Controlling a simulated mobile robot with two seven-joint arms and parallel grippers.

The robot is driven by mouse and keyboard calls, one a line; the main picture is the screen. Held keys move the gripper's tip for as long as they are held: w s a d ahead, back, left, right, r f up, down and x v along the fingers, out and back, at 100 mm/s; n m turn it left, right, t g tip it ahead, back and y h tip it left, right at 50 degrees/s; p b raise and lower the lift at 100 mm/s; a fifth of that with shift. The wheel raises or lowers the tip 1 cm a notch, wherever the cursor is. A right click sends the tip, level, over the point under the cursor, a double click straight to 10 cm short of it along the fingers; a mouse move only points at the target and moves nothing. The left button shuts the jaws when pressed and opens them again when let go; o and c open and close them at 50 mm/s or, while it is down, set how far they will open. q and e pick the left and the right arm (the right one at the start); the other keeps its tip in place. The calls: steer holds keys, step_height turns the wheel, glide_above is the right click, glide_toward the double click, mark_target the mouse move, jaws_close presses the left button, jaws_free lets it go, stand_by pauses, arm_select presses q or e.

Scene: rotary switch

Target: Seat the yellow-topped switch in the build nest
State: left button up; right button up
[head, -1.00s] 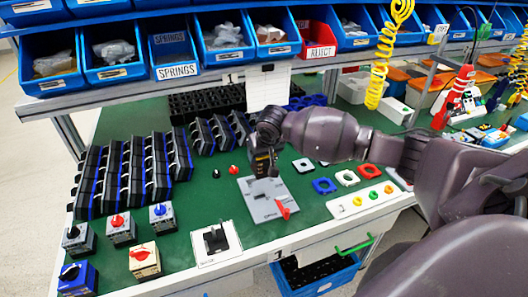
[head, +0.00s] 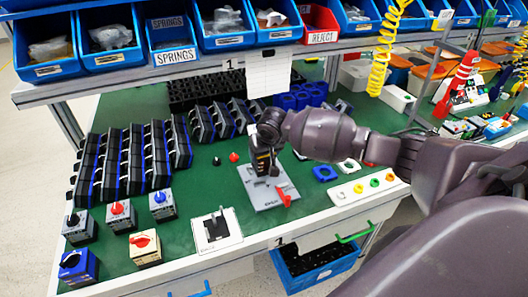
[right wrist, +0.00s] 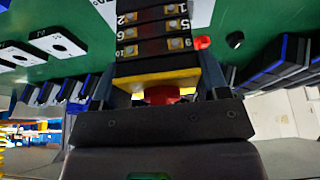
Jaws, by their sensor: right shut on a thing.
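My right gripper (head: 264,163) is shut on the yellow-topped switch. In the right wrist view the switch shows a black body (right wrist: 152,40) with numbered terminals, a yellow top plate (right wrist: 150,80) and a red knob by the palm. In the head view the switch hangs over the back part of the grey build nest (head: 270,197), which has a red lever (head: 284,197) at its front right. The gripper and switch hide that part of the nest, so I cannot tell whether the switch touches it. My left gripper is not in view.
Several finished switches, including a beige one with a red knob (head: 145,248), stand at the front left. Rows of black switch bodies (head: 130,160) fill the left. A white plate with a black switch (head: 216,229) lies left of the nest. Colored rings and buttons lie right.

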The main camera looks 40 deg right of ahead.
steer(key=shift+f, duration=0.5)
steer(key=shift+f+b, duration=0.3)
steer(key=shift+f, duration=0.3)
steer(key=o, duration=1.2)
steer(key=shift+o, duration=0.2)
steer(key=shift+f, duration=0.1)
steer(key=p+v, duration=0.2)
steer(key=v, duration=0.9)
steer(key=shift+f, duration=0.1)
